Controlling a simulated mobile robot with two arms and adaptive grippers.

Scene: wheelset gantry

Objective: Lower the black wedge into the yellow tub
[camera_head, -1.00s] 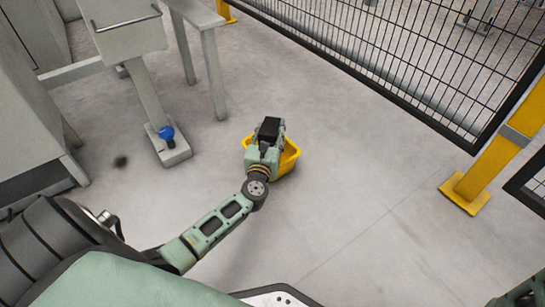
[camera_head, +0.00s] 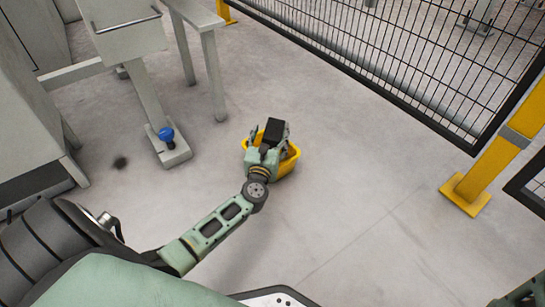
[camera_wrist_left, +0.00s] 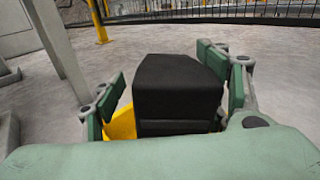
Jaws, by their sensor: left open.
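The black wedge (camera_head: 274,131) stands between the fingers of my left gripper (camera_head: 270,140), over the yellow tub (camera_head: 288,166) on the floor. My left gripper is open. In the left wrist view, the wedge (camera_wrist_left: 178,88) shows close up between the green finger pads of the gripper (camera_wrist_left: 176,85), with a gap at its left side. A strip of the tub (camera_wrist_left: 122,124) shows left of the wedge. The gripper and wedge hide much of the tub's inside, so I cannot tell what the wedge's underside rests on.
A grey machine frame with legs (camera_head: 213,75) and a blue knob (camera_head: 166,134) stands to the left. A black mesh fence (camera_head: 400,60) and a yellow post (camera_head: 490,160) stand at the right. The floor right of the tub is clear.

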